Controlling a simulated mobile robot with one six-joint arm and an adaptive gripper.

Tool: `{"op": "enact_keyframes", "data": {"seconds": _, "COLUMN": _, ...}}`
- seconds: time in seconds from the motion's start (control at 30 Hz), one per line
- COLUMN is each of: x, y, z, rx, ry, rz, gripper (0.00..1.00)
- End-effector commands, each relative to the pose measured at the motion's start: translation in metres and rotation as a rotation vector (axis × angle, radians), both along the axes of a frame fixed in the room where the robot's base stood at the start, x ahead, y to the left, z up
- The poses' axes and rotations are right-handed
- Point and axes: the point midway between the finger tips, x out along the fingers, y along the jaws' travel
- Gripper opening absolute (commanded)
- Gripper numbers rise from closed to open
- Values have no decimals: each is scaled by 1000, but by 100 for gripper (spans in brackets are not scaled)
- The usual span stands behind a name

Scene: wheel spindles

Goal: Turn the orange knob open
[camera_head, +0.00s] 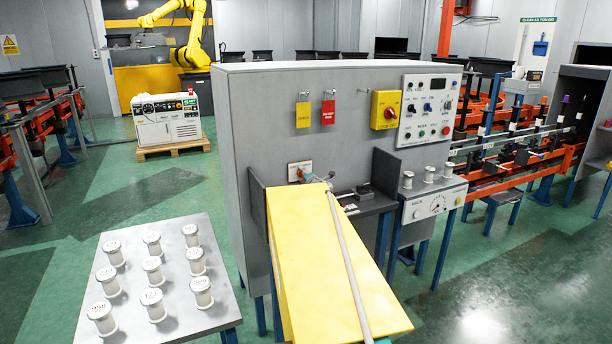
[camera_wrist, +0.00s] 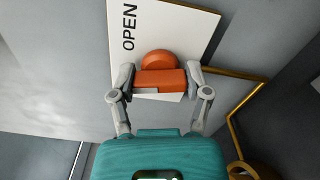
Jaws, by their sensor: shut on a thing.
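The orange knob (camera_wrist: 160,80) is in the middle of the wrist view, in front of a white plate (camera_wrist: 185,28) marked OPEN. The knob has a round base and a raised bar that lies nearly level across the picture. My gripper (camera_wrist: 160,84) is shut on the bar, with one grey finger at each end. In the head view the plate (camera_head: 293,167) is small on the grey cabinet's front, and my gripper (camera_head: 316,178) reaches it from the right. The knob is too small there to make out its angle.
The grey cabinet (camera_head: 265,120) carries a yellow switch box (camera_head: 385,110), hanging tags and a control panel (camera_head: 429,108). A brass-coloured pipe (camera_wrist: 240,105) runs right of the knob. A table (camera_head: 185,319) with several white spools stands at left.

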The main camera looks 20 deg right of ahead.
Motion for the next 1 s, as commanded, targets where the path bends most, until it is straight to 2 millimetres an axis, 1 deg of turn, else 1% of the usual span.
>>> {"op": "enact_keyframes", "data": {"seconds": 0.03, "x": -3, "y": 4, "z": -1, "rx": 42, "ry": 3, "rz": 8, "gripper": 15}}
{"op": "enact_keyframes", "data": {"seconds": 0.7, "x": -2, "y": 7, "z": -1, "rx": 678, "ry": 25, "rz": 12, "gripper": 15}}
{"op": "enact_keyframes", "data": {"seconds": 1.0, "x": -2, "y": 8, "z": 0, "rx": 915, "ry": 33, "rz": 12, "gripper": 15}}
